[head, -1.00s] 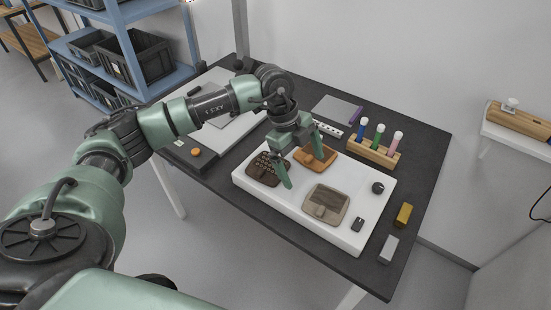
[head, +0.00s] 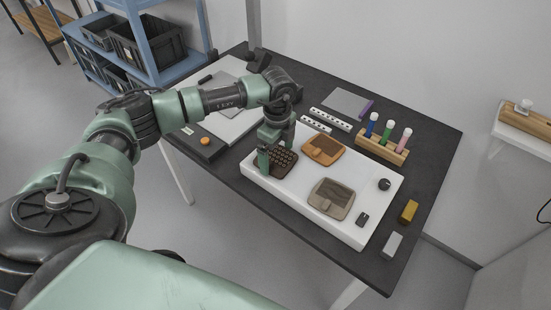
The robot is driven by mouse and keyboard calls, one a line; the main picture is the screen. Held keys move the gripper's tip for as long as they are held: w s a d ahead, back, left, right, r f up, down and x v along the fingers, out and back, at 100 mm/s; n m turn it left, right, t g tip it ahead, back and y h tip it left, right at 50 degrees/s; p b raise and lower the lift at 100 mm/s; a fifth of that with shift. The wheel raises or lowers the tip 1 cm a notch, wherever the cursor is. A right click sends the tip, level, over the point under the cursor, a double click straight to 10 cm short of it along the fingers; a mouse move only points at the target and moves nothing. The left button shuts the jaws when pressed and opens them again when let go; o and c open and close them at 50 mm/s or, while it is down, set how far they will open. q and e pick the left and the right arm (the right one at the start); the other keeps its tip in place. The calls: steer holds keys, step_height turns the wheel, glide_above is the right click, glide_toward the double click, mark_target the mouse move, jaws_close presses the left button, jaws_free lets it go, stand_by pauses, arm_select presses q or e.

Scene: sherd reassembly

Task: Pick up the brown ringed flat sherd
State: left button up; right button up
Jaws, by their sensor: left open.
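The brown ringed flat sherd (head: 284,162) is dark brown with rows of small rings. It lies at the left end of the white slab (head: 260,180). My left gripper (head: 274,153) is open and comes down over the left part of this sherd. One finger stands at the sherd's left side and hides part of it. I cannot tell whether the fingers touch it. My right gripper is out of view.
An orange-brown sherd (head: 324,149) and a beige-grey sherd (head: 332,198) lie on the same slab. A dark round knob (head: 384,184) and a small dark block (head: 363,219) are at its right end. A wooden rack (head: 381,148) with coloured tubes stands behind.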

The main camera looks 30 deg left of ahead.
arm_select(q)
steer(key=c, duration=1.1)
steer(key=shift+r, duration=0.1)
steer(key=shift+c, duration=0.2)
